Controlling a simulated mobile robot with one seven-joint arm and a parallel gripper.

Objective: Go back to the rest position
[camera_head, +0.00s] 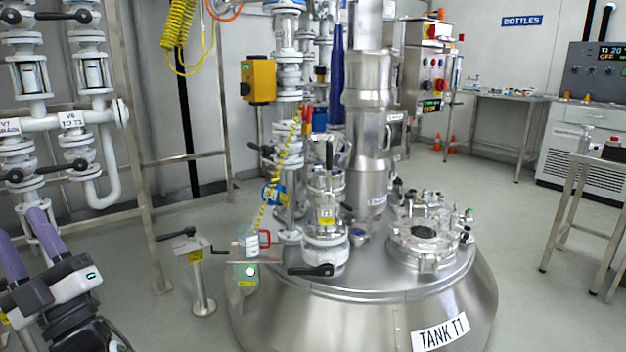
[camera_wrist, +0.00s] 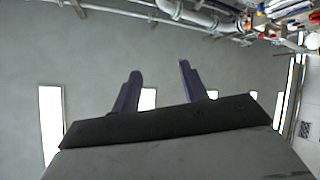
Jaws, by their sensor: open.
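My gripper (camera_head: 20,228) is at the lower left in the head view, its two purple fingers pointing up and apart. In the wrist view the fingers of my gripper (camera_wrist: 158,68) stand apart with nothing between them. The gripper is open and empty. It is in front of the white pipework and left of the steel tank, touching neither as far as I can see.
White valve pipework (camera_head: 45,122) stands close behind my gripper. Tank T1 (camera_head: 370,312) fills the centre, with fittings on top. A steel post with a black handle (camera_head: 200,275) stands left of it. Open floor (camera_head: 520,235) lies to the right, before a table (camera_head: 500,97).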

